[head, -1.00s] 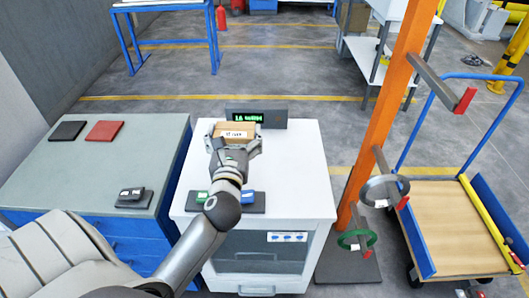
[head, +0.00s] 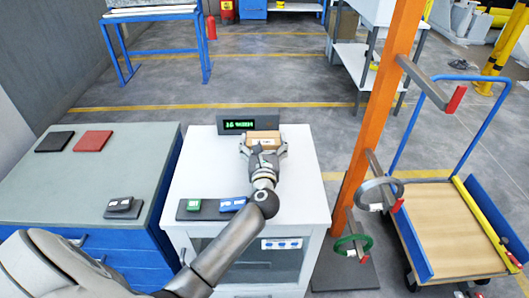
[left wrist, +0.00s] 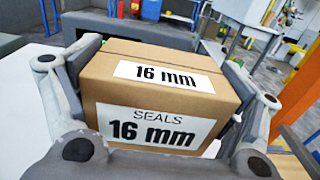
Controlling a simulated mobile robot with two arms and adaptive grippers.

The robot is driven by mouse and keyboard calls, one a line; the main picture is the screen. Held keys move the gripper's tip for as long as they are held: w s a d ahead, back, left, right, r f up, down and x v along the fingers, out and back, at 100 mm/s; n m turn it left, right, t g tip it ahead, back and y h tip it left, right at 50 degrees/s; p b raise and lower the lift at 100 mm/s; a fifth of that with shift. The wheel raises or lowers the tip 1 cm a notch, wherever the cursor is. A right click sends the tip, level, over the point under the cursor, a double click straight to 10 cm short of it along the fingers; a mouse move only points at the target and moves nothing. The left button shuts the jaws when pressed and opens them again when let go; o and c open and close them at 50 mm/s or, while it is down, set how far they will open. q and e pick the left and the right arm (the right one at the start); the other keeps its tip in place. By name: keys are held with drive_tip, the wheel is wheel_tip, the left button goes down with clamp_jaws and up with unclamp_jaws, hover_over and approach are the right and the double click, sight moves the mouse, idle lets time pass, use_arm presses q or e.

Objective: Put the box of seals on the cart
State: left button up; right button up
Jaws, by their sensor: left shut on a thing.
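The box of seals (head: 263,137) is a small brown carton over the white cabinet top (head: 215,160), in front of the dark display. In the left wrist view the carton (left wrist: 160,90) shows white labels reading "SEALS 16 mm". My left gripper (head: 264,148) is shut on the box, with one finger on each side. I cannot tell whether the box touches the cabinet top. The cart (head: 450,225), with a wooden deck, blue sides and a blue handle, stands at the right, apart from the gripper. My right gripper is not in view.
An orange post (head: 378,120) with arms holding a grey coil (head: 378,193) and a green coil (head: 353,244) stands between cabinet and cart. A display (head: 248,122) stands behind the box. A grey-topped blue bench (head: 90,170) is at the left.

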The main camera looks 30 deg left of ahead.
sight(265, 149)
use_arm(q)
drive_tip(key=shift+w, duration=0.2)
drive_tip(key=shift+w+f+b, duration=0.1)
drive_tip(key=shift+f+b, duration=0.35)
drive_tip(key=shift+f, duration=1.2)
drive_tip(key=shift+f, duration=0.2)
drive_tip(key=o, duration=1.3)
drive_tip(key=shift+d, duration=0.1)
